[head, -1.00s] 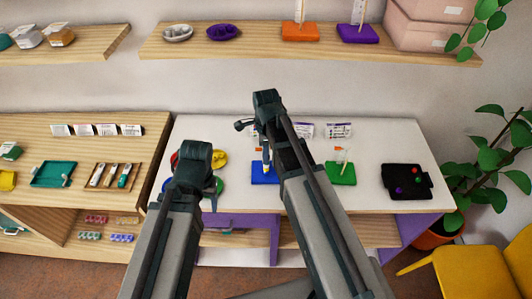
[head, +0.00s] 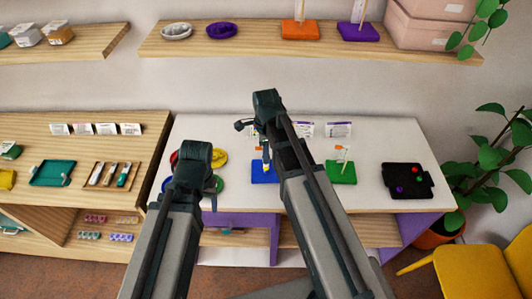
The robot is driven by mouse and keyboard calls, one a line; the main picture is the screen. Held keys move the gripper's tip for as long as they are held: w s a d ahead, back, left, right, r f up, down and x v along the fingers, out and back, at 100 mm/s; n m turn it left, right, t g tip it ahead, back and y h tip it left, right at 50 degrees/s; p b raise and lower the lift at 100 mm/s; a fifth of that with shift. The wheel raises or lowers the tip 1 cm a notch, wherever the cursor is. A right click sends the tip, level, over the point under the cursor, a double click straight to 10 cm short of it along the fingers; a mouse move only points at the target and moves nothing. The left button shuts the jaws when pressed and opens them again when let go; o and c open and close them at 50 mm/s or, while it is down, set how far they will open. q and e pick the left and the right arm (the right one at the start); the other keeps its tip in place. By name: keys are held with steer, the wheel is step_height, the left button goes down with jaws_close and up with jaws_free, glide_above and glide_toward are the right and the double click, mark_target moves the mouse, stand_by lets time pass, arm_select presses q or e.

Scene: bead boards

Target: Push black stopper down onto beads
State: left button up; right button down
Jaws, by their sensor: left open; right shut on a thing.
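The blue bead board (head: 263,177) lies on the white table, with an upright peg and a small orange flag above it. My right arm covers much of that spot. My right gripper (head: 264,148) is at the peg, shut on the black stopper, which is too small and dark to make out clearly. The beads on this peg are mostly hidden; a light piece (head: 266,160) shows there. My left gripper (head: 212,202) is open, left of the blue board, and mostly hidden behind its own arm.
A green board (head: 341,175) with a peg stands right of the blue one. A black tray (head: 402,192) with coloured round pieces lies further right. Red and yellow dishes (head: 221,154) sit around my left arm. White cards (head: 338,130) stand at the back.

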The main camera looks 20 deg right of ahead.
steer(key=c, duration=0.5)
jaws_free()
steer(key=shift+c, duration=0.2)
steer(key=shift+r, duration=0.15)
step_height(320, 180, up, 14)
steer(key=p, duration=1.3)
steer(key=shift+f+p, duration=0.25)
steer(key=shift+p, duration=0.15)
